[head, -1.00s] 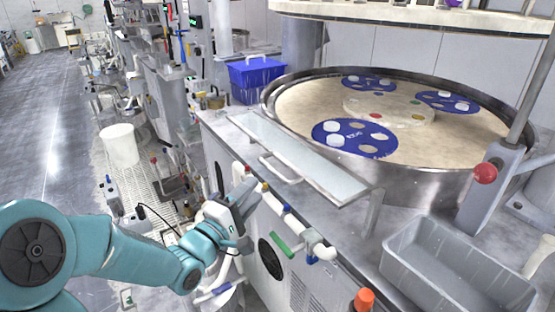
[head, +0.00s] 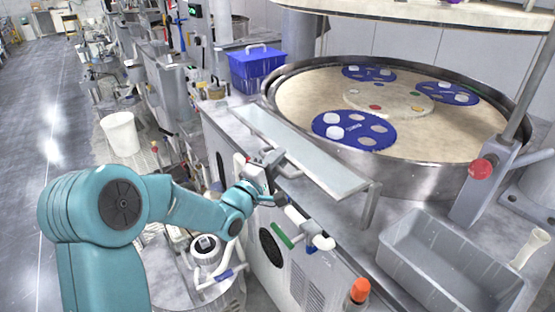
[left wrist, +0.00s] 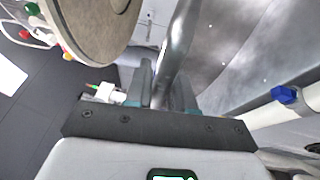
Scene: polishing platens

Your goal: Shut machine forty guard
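The guard is a long clear panel (head: 315,160) in a pale frame. It lies nearly flat along the front edge of the machine top, before the round platen (head: 440,145). A bar handle (head: 292,163) is on its near side. My left gripper (head: 272,163) is at this handle. In the left wrist view a grey bar (left wrist: 177,45), which looks like the handle, runs between the two fingers (left wrist: 165,90). The fingers sit close on both sides of it; whether they press on it I cannot tell. My right gripper is not in view.
A grey bin (head: 450,262) stands on the right of the machine top, near a red-knobbed post (head: 481,170). A blue box (head: 255,68) is behind the guard's far end. Pipes and valves (head: 300,225) line the cabinet front below the gripper. A white bucket (head: 120,133) stands on the left.

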